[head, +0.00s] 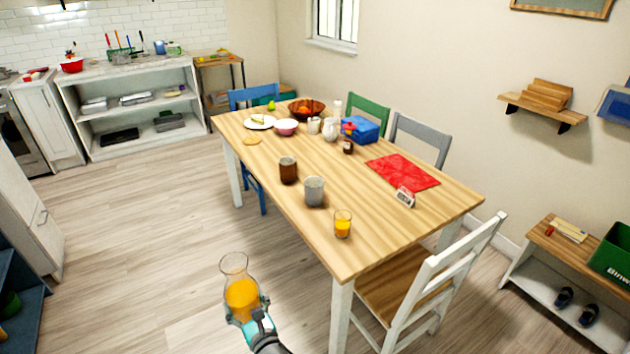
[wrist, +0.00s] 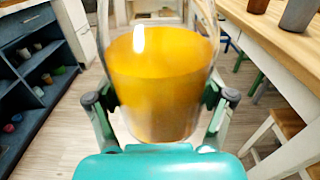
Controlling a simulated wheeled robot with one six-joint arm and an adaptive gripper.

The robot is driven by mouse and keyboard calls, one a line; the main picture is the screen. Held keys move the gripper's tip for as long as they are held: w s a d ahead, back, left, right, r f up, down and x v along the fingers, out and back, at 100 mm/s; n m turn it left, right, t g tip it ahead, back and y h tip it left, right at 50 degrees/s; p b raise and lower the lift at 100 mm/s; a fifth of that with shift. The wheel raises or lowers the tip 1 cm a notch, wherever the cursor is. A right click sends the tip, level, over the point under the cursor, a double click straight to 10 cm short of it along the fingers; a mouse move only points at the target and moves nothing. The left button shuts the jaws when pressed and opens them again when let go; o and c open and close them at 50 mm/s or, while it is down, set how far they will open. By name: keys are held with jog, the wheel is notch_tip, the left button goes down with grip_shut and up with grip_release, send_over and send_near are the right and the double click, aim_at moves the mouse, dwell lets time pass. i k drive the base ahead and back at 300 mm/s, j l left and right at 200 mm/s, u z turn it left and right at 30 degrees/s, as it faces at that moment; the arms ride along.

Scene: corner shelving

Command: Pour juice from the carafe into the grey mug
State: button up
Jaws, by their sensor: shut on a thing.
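My gripper (head: 250,309) is shut on the glass carafe (head: 239,289), which holds orange juice and stands upright in the air over the floor, left of the table's near corner. In the wrist view the carafe (wrist: 162,80) fills the middle, between the two fingers of my gripper (wrist: 160,102). The grey mug (head: 314,191) stands on the wooden table (head: 290,215) near its left long edge, apart from the carafe. A grey mug also shows at the top right of the wrist view (wrist: 298,14). The inside of the mug cannot be made out.
A brown mug (head: 288,170) stands behind the grey mug, and a glass of orange juice (head: 342,223) stands in front. A red placemat (head: 403,172) and small sign (head: 405,197) lie rightward. A white chair (head: 430,275) is at the table's near end. Floor left of the table is clear.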

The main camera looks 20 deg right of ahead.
aim_at(316, 189)
jog(key=i+l, duration=1.05)
jog(key=i, duration=0.2)
jog(key=j, duration=0.8)
jog(key=i+z, duration=0.05)
